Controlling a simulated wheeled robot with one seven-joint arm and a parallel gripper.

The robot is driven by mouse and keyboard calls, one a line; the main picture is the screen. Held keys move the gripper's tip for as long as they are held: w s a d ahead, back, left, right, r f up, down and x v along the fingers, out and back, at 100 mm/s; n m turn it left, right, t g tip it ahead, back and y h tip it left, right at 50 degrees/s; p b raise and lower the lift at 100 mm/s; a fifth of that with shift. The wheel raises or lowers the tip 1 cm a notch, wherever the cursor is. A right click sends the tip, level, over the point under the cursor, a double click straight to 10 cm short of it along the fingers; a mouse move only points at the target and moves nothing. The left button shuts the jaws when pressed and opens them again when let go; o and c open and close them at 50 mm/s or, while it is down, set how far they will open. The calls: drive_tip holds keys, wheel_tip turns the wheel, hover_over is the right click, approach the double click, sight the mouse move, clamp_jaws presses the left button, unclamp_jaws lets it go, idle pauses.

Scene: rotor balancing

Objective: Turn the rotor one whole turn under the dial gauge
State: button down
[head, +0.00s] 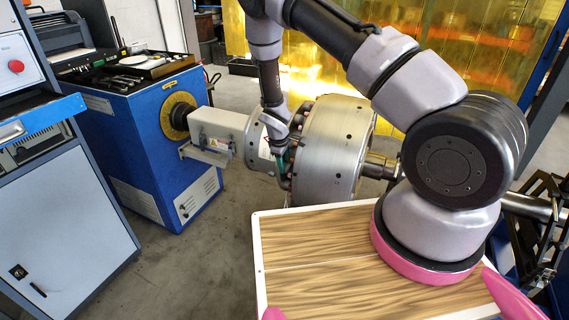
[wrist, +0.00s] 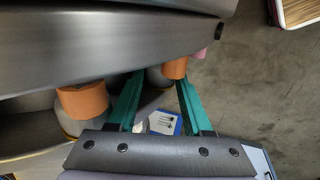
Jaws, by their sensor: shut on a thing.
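The rotor (head: 335,150) is a large silver drum lying on its side, with a row of reddish-orange studs around its left face. My gripper (head: 284,163) reaches down at that left face, its teal fingers partly hidden against it. In the wrist view the two teal fingers (wrist: 160,82) point at the rotor's face, with the rotor's grey metal side (wrist: 110,45) above. They are shut on an orange stud (wrist: 175,68) at their tips. Another orange stud (wrist: 83,100) stands free to the left. I cannot make out the dial gauge in either view.
A blue machine cabinet (head: 150,140) with a grey drive housing (head: 218,130) stands left of the rotor. The shaft (head: 380,167) runs out to the right, partly behind my arm. A wood-patterned top (head: 310,250) is in front. Bare floor (head: 200,270) shows at lower left.

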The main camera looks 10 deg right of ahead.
drive_tip(key=shift+c, duration=1.7)
unclamp_jaws()
drive_tip(key=shift+s+a+f, duration=0.15)
drive_tip(key=shift+s+a, duration=0.2)
drive_tip(key=shift+s, duration=0.2)
drive_tip(key=shift+w, duration=0.15)
drive_tip(key=shift+w+d, duration=0.1)
drive_tip(key=shift+r, duration=0.25)
drive_tip(key=v, duration=1)
drive_tip(key=shift+r, duration=0.2)
